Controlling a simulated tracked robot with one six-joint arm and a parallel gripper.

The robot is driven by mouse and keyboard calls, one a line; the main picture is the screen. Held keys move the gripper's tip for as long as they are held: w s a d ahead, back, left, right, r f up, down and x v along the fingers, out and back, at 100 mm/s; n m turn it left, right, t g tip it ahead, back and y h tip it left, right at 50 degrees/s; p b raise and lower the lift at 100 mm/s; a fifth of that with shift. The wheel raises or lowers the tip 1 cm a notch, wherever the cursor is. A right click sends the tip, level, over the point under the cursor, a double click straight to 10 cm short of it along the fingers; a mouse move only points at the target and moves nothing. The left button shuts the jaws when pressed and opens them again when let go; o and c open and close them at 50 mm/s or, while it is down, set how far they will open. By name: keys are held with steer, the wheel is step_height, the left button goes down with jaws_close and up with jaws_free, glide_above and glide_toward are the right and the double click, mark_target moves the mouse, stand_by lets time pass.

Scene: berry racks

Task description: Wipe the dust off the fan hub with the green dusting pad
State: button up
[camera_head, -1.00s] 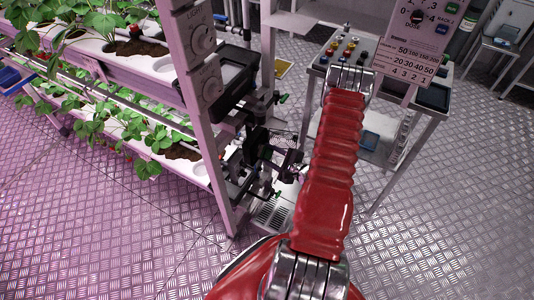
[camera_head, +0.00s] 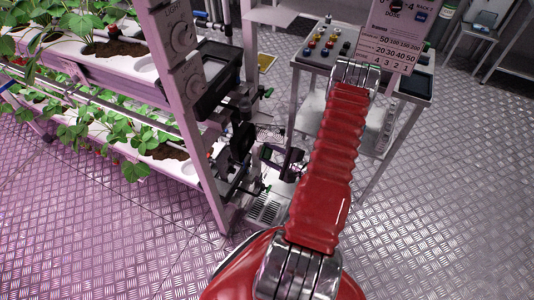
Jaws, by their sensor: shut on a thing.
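My red ribbed arm (camera_head: 335,150) rises through the middle of the view to a metal joint near the dosing panel.
A rack post (camera_head: 195,120) with dials stands left of my arm, with dark pipes and valves (camera_head: 240,145) beside it. Planted berry troughs (camera_head: 95,70) fill the left. A metal cart (camera_head: 310,55) with coloured knobs stands behind my arm. The floor at right (camera_head: 450,190) is clear.

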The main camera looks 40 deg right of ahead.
steer(key=s, duration=0.1)
steer(key=s+d, duration=0.1)
steer(key=s, duration=0.1)
stand_by(0.4)
stand_by(0.8)
